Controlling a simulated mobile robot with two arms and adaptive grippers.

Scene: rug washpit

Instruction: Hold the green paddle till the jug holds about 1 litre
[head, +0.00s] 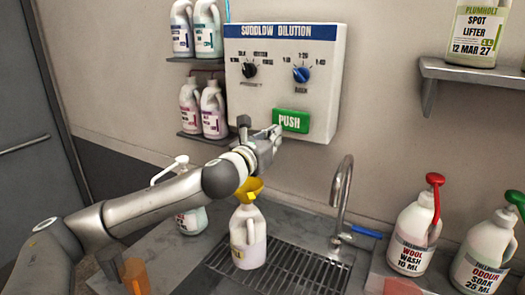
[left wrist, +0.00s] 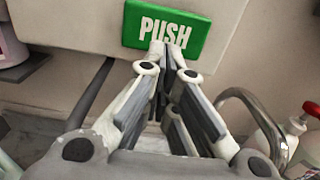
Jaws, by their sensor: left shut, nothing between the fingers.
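The green PUSH paddle (head: 291,121) is on the front of the white dilution unit (head: 262,100) on the wall. My left gripper (head: 277,132) is shut and empty, with its fingertips at the paddle's left end in the head view. In the left wrist view the closed fingertips (left wrist: 166,48) overlap the lower part of the paddle (left wrist: 165,30); I cannot tell whether they press it. A pale jug (head: 248,238) with a yellow funnel (head: 249,187) in its neck stands upright on the sink grate, below the unit. Its liquid level is not clear. My right gripper is out of view.
A curved metal tap (head: 341,195) with a blue lever (head: 366,232) stands right of the jug. Wool wash (head: 411,240) and odour soak (head: 482,255) bottles stand at the right. A white pump bottle (head: 191,220) stands behind my left arm. The dials (head: 301,74) are above the paddle.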

